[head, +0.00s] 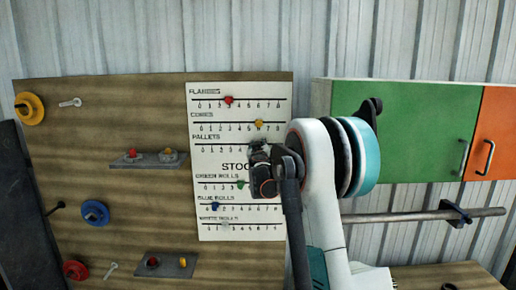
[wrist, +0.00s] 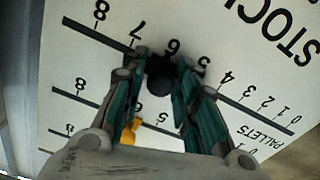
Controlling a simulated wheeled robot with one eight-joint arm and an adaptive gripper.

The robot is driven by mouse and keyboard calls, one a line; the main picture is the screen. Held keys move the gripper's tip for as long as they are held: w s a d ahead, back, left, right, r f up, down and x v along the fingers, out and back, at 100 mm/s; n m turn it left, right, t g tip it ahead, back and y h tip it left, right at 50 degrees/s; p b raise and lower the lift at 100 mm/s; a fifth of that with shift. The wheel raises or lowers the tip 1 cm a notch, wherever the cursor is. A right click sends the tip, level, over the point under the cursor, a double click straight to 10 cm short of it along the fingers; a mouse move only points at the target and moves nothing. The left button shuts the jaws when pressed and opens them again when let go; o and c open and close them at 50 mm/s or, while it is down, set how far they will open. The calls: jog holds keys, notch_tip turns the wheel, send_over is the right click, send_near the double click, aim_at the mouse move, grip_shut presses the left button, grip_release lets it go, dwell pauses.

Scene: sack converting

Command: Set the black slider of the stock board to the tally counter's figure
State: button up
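The black slider (wrist: 160,80) sits on the pallets scale, by the 6, in the wrist view. My gripper (wrist: 163,78) has a finger on each side of the knob. In the head view my gripper (head: 264,170) is at the middle of the white stock board (head: 205,150) and hides the black slider and much of the pallets row. I cannot make out the tally counter in either view.
The board's other sliders are red (head: 228,100), yellow (head: 258,124), green (head: 240,184), blue (head: 215,206) and white (head: 225,224). The yellow slider (wrist: 130,130) is close to my left finger in the wrist view. A green cabinet (head: 400,125) and a rail (head: 420,215) are at the right.

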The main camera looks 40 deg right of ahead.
dwell(0.3)
jog(key=v, duration=1.2)
jog(key=shift+a, duration=0.1)
jog(key=s+a+f+n+g+y+b, duration=0.1)
jog(key=s+a+f+g+y+b, duration=0.2)
jog(key=s+a+f+b, duration=0.75)
jog(key=s+a+f+g+y+b, duration=0.2)
jog(key=s+a+f+b, duration=0.55)
jog(key=a, duration=0.55)
jog(key=s+a+f+n+g+y+b, duration=0.1)
jog(key=s+a+f+b, duration=0.1)
jog(key=s+f, duration=0.5)
jog(key=s+a+f+n+g+y+b, duration=0.1)
jog(key=s+a+f+y+b, duration=0.1)
jog(key=s+f, duration=0.4)
jog(key=s+a+f+g+y+b, duration=0.1)
jog(key=s+a+f+b, duration=0.3)
jog(key=f, duration=0.5)
jog(key=shift+s+a+f+n+y, duration=0.15)
jog(key=shift+s+a, duration=0.2)
jog(key=shift+s, duration=0.25)
jog(key=shift+s+a+n+y, duration=0.1)
jog(key=shift+s+a+y, duration=0.1)
jog(key=shift+s+a, duration=0.3)
jog(key=shift+s+a+f+n+y, duration=0.15)
jog(key=shift+s+a, duration=0.1)
jog(key=shift+s, duration=0.45)
